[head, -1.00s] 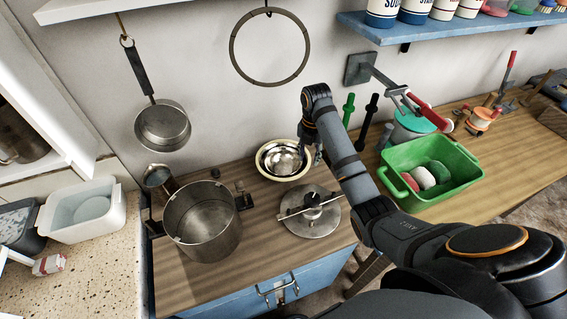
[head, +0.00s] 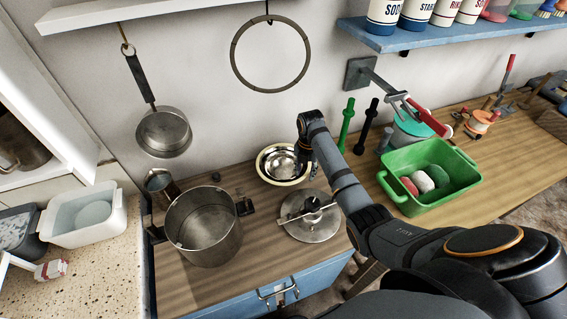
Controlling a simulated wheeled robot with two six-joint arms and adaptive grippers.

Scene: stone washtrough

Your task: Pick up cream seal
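A cream ring (head: 262,172), which looks like the cream seal, shows as a pale rim around a shiny steel bowl (head: 280,160) on the wooden counter in the head view. I cannot tell whether the ring lies in the bowl, around it or under it. My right gripper (head: 304,170) points down at the bowl's right side and hides part of the rim there. Its fingers are small and dark, so neither their opening nor any contact is clear. My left gripper is not in view.
A steel pot (head: 203,228) stands left of the bowl, and a round metal lid (head: 311,222) lies in front of it. A green tub (head: 430,198) with coloured lumps stands right of my forearm. A dark ring (head: 233,53) hangs on the wall.

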